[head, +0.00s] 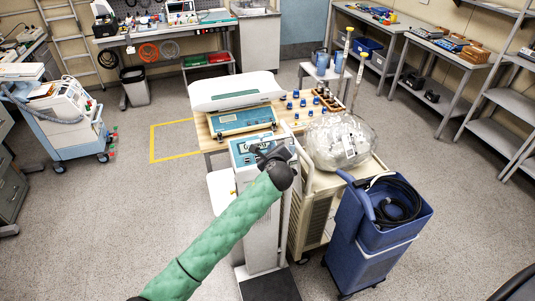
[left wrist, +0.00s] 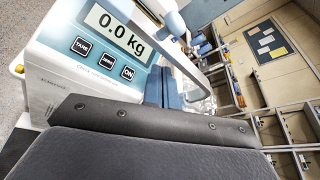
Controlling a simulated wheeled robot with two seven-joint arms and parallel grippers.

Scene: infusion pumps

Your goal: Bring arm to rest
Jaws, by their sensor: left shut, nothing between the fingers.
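My left arm, in a green quilted sleeve, reaches up from the bottom of the head view. Its dark left gripper (head: 262,154) is in front of the display head of a scale (head: 238,152) and is shut and empty. I cannot tell whether it touches the scale. In the left wrist view the scale's display (left wrist: 118,32) reads 0.0 kg, with a row of dark buttons (left wrist: 104,60) below it. A dark grey padded part fills the bottom of that view. My right gripper is not in view.
A cart (head: 318,206) bearing a clear plastic bag (head: 342,142) and a blue bin (head: 372,240) stand right. Open floor (head: 110,220) lies left of the arm.

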